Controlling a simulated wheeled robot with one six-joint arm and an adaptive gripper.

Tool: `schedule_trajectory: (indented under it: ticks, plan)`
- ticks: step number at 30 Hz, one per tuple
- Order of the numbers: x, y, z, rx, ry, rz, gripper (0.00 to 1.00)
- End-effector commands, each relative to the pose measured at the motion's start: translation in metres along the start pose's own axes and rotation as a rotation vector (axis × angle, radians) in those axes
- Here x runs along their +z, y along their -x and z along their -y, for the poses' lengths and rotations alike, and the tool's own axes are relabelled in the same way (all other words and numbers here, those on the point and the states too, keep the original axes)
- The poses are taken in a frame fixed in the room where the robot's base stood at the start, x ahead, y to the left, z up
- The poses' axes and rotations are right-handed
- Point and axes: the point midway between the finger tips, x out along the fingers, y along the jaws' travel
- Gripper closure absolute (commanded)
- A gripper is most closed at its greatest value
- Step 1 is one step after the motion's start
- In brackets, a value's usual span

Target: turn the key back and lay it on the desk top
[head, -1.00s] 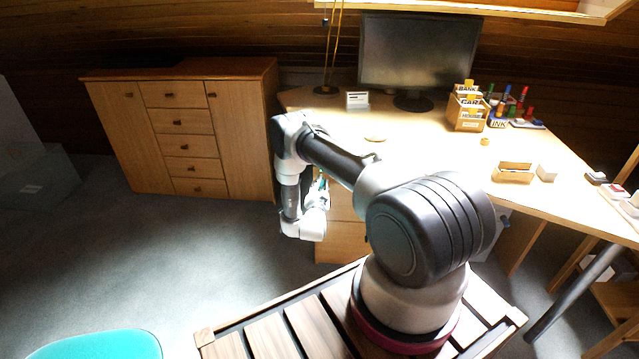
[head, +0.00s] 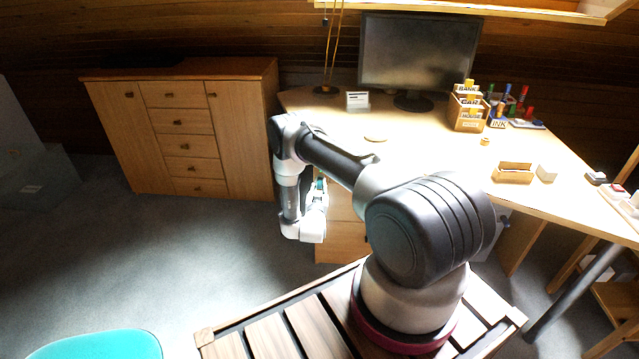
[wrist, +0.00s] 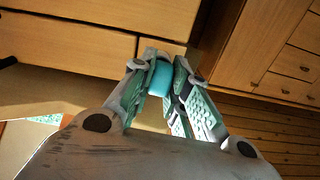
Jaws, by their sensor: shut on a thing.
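My gripper (wrist: 163,70) is shut on a blue-teal piece (wrist: 160,79), which I take to be the key's head. The piece sits between the two fingertips, close to a wooden drawer front of the desk (wrist: 80,45). The key's shaft and any lock are hidden, so I cannot tell how far it is turned or whether it is in a lock. In the head view my gripper (head: 320,188) is low beside the desk's left end, below the desk top (head: 430,145); the key is hardly visible there.
On the desk top stand a monitor (head: 418,52), a wooden letter holder (head: 467,112), pens, a small white card stand (head: 357,100) and a small open wooden box (head: 513,173). The front left of the top looks mostly clear. A cabinet (head: 185,130) stands at the left.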

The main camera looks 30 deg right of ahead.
Motion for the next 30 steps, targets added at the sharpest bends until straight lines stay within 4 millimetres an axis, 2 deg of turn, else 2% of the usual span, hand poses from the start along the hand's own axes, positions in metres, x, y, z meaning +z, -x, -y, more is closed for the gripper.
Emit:
schedule_trajectory:
  ticks: [21, 30]
  plan:
    - [0.0, 0.031, 0.0, 0.0, -0.001, 0.001, 1.0]
    - [0.0, 0.033, 0.0, 0.001, -0.001, 0.0, 1.0]
